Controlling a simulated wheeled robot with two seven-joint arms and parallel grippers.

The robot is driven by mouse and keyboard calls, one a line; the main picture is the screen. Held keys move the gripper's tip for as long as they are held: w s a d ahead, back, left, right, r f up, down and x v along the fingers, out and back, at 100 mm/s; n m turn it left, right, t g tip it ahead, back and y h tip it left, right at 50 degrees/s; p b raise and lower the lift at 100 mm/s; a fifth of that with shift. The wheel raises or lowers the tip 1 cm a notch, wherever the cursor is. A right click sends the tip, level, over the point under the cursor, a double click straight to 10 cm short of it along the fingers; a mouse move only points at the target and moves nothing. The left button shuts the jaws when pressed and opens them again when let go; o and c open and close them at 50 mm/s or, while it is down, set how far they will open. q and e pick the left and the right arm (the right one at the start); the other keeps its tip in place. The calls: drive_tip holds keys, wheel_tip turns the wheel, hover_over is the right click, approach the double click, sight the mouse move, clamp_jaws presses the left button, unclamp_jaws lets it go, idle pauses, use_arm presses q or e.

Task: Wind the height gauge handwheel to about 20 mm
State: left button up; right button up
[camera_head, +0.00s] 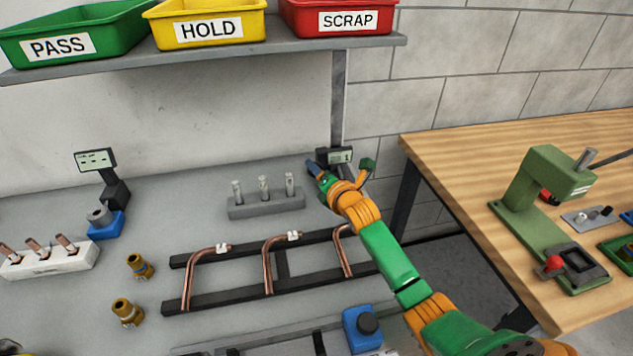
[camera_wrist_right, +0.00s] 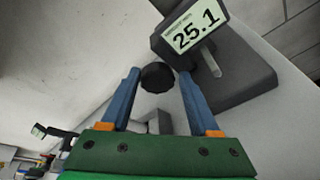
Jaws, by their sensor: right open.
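The height gauge (camera_wrist_right: 190,32) stands at the back of the grey bench, its display reading 25.1 in the right wrist view. In the head view its display (camera_head: 341,156) shows just behind my right gripper (camera_head: 338,168). The black round handwheel (camera_wrist_right: 157,77) lies between the two blue fingers of my right gripper (camera_wrist_right: 160,95) in the wrist picture. My left gripper is not in view.
A grey block with several upright pins (camera_head: 265,204) stands left of my right gripper. A black rack (camera_head: 282,268) with bent copper tubes lies in front. The shelf (camera_head: 200,55) carries green, yellow and red bins above. A wooden table (camera_head: 500,135) is at the right.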

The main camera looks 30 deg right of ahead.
drive_tip(key=shift+w+a+f, duration=0.1)
drive_tip(key=shift+w+f, duration=0.25)
drive_tip(key=shift+w, duration=0.3)
drive_tip(key=shift+w+a, duration=0.1)
drive_tip(key=shift+w, duration=0.2)
drive_tip(key=shift+s+r, duration=0.2)
drive_tip(key=shift+s, duration=0.15)
drive_tip(key=shift+c, duration=0.7)
clamp_jaws()
drive_tip(key=shift+r+n+h+p, duration=0.4)
drive_tip(key=shift+n+p, duration=0.3)
drive_tip(key=shift+p, duration=0.35)
drive_tip(key=shift+n+p, duration=0.4)
drive_tip(key=shift+f+n+g+h, duration=0.3)
drive_tip(key=shift+n, duration=0.2)
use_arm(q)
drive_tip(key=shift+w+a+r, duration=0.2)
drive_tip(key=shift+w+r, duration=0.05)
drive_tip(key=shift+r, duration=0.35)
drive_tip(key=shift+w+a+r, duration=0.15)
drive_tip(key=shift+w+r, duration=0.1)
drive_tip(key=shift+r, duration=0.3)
use_arm(e)
drive_tip(key=shift+o, duration=0.3)
unclamp_jaws()
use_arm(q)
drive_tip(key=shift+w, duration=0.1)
use_arm(e)
drive_tip(key=shift+o, duration=0.4)
drive_tip(key=shift+f, duration=0.15)
